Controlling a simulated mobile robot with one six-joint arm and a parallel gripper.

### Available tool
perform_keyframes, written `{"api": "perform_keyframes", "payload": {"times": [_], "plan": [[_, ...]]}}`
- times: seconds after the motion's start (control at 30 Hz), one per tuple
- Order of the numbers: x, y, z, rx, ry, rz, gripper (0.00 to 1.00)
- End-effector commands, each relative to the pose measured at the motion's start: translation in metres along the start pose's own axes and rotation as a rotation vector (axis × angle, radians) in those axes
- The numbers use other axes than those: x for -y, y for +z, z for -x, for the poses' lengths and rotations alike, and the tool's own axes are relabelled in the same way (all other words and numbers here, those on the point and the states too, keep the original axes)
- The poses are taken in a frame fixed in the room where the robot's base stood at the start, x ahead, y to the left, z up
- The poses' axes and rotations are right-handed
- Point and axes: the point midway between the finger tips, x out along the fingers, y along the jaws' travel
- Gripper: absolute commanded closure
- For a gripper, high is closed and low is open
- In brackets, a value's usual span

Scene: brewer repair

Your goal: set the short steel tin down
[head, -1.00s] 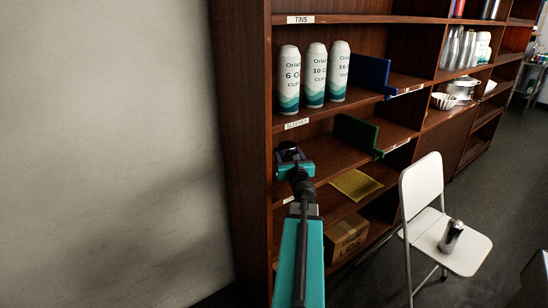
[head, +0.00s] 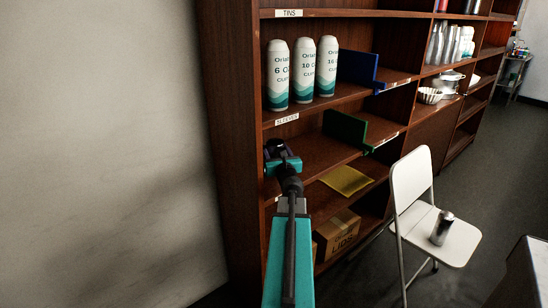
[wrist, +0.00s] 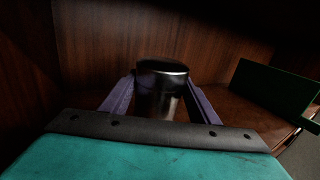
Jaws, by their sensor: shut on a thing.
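The short steel tin (wrist: 161,90) is a dark, shiny cylinder standing upright between the purple fingers of my gripper (wrist: 161,102) in the wrist view. The fingers are shut on its two sides. In the head view my gripper (head: 278,150) reaches into the left end of the shelf bay below the paper-cup stacks. The tin is hard to make out there. I cannot tell whether its base touches the shelf board, because my gripper body hides it.
A green divider (head: 345,126) stands to the right on the same shelf; it also shows in the wrist view (wrist: 270,92). Cup stacks (head: 302,72) stand above; a yellow sheet (head: 346,180) lies below. A white chair (head: 448,238) with a steel canister (head: 442,228) stands right.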

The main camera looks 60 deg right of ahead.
Motion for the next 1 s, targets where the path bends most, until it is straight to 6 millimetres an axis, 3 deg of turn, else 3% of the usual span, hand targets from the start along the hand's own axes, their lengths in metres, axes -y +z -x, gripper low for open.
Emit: {"api": "perform_keyframes", "payload": {"times": [0.2, 0.77, 0.8, 0.9, 1.0], "plan": [[-0.001, -0.019, 0.0, 0.0, 0.002, 0.0, 0.73], [0.002, -0.024, 0.0, 0.0, -0.001, 0.0, 0.73], [0.002, -0.024, 0.0, 0.0, -0.002, 0.0, 0.42], [0.003, -0.024, 0.0, 0.0, -0.003, 0.0, 0.26], [0.003, -0.024, 0.0, 0.0, -0.003, 0.0, 0.26]]}}
